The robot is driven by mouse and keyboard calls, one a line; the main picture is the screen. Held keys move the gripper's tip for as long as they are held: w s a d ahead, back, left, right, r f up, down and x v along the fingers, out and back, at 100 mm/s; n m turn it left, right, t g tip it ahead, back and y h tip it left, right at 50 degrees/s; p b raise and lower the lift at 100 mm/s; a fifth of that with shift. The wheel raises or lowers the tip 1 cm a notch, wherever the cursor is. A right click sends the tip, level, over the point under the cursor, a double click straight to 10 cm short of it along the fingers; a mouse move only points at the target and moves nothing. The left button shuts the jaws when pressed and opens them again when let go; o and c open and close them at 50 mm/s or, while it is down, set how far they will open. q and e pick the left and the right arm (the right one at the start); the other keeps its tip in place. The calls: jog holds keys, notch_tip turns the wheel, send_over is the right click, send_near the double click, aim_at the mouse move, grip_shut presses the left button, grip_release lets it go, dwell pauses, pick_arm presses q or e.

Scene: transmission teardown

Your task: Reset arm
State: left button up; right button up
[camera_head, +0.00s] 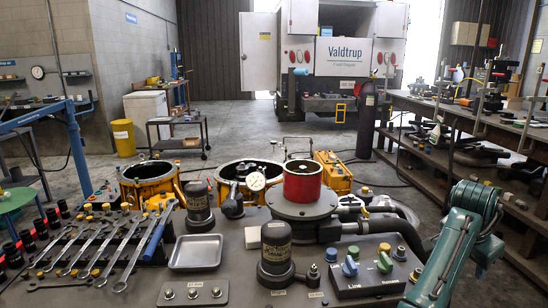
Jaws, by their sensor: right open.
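My teal right arm rises from the bottom right, bends at a rounded joint and folds back down. My right gripper (481,269) is at its lower end, small and dark, partly hidden by the arm. It is open, over the floor just right of the workbench, with nothing seen in it. It is apart from the control box (367,268) with coloured knobs on the bench. My left arm and left gripper are not in view.
The grey bench (230,255) holds wrenches (120,250), a metal tray (196,252), dark cylinders and a red cylinder (303,181) on a round base. Shelving (455,150) stands at the right. Floor between bench and shelving is partly clear. A truck (335,60) stands behind.

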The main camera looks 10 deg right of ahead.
jog(key=s+a+f+n+t, duration=0.1)
jog(key=s+a+f+n, duration=0.3)
jog(key=a+f+n, duration=0.25)
jog(key=s+a+f+n+t, duration=0.2)
jog(key=s+a+f+n, duration=0.2)
jog(key=a+f+n, duration=0.3)
jog(key=s+a+f+n+g+y, duration=0.1)
jog(key=s+a+f+n+y, duration=0.15)
jog(key=s+a, duration=0.45)
jog(key=s+a+f+n+y, duration=0.25)
jog(key=s+a, duration=0.25)
jog(key=a, duration=0.4)
pick_arm(q)
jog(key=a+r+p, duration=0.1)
jog(key=p, duration=0.2)
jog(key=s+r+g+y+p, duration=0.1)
jog(key=p, duration=0.3)
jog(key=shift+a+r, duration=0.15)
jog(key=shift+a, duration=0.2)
pick_arm(e)
jog(key=w+a+r+t+y, duration=0.1)
jog(key=w+a+t+y, duration=0.2)
jog(key=w+a+t, duration=0.2)
jog(key=shift+w+a+n+t, duration=0.3)
jog(key=shift+a+n+t, duration=0.15)
jog(key=shift+a+t, duration=0.5)
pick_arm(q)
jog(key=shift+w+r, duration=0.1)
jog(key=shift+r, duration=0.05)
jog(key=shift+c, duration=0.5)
